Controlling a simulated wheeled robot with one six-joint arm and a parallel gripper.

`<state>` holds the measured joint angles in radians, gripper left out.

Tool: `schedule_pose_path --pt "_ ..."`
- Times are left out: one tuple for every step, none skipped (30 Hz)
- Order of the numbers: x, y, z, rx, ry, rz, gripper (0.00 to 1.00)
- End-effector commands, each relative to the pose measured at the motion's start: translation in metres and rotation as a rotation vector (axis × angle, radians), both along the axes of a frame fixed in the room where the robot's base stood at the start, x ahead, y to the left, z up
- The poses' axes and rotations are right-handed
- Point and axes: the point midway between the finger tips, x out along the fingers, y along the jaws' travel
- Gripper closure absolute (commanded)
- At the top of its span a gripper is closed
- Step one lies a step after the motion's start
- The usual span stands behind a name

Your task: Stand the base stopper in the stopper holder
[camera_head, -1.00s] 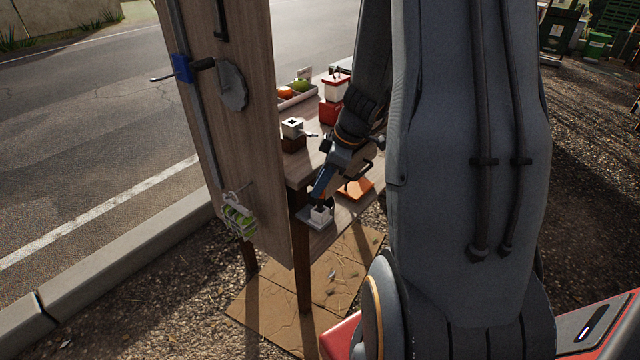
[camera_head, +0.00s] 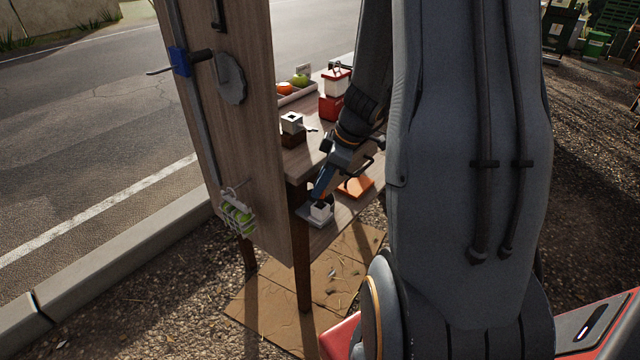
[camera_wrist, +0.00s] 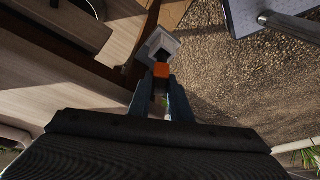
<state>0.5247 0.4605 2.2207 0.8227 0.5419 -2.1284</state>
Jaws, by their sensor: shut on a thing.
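My gripper (camera_wrist: 160,98) is shut on a small orange block with a darker lower part, the base stopper (camera_wrist: 161,71). The stopper holder (camera_wrist: 147,52) is a pale square box with a dark square opening, just beyond the stopper in the wrist view. The stopper overlaps the holder's near edge there, and I cannot tell whether they touch. In the head view the white holder (camera_head: 320,214) stands on a grey plate on the low shelf. My gripper (camera_head: 319,190) is just above it, pointing down. The stopper is mostly hidden there.
A tall wooden panel (camera_head: 240,130) stands close left of my gripper. An orange plate (camera_head: 357,186) lies on the shelf behind the holder. The tabletop above bears a white-topped block (camera_head: 291,123) and a red-and-white device (camera_head: 334,95). Cardboard (camera_head: 335,285) lies on the gravel below.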

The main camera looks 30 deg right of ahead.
Motion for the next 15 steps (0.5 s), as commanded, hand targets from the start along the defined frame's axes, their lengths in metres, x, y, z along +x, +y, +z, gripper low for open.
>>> schedule_pose_path --pt "0.0002 0.0 -0.0016 0.0 0.0 0.0 1.0" --pt "0.0002 0.0 -0.0021 0.0 0.0 0.0 1.0" --pt "0.0002 -0.0001 -0.0028 0.0 0.0 0.0 1.0" --pt "0.0002 -0.0001 -0.0033 0.0 0.0 0.0 1.0" --pt "0.0002 -0.0001 -0.0038 0.0 0.0 0.0 1.0" --pt "0.0003 -0.0002 -0.0045 0.0 0.0 0.0 1.0" --pt "0.0002 -0.0002 -0.005 0.0 0.0 0.0 1.0" --pt "0.0002 -0.0002 -0.0055 0.0 0.0 0.0 1.0" --pt "0.0003 -0.0001 -0.0062 0.0 0.0 0.0 1.0" --pt "0.0003 -0.0001 -0.0067 0.0 0.0 0.0 1.0" --pt "0.0003 -0.0001 -0.0072 0.0 0.0 0.0 1.0" --pt "0.0003 -0.0001 -0.008 0.0 0.0 0.0 1.0" --pt "0.0003 -0.0002 -0.0084 0.0 0.0 0.0 1.0" --pt "0.0003 -0.0002 -0.009 0.0 0.0 0.0 1.0" --pt "0.0003 -0.0002 -0.0097 0.0 0.0 0.0 1.0"
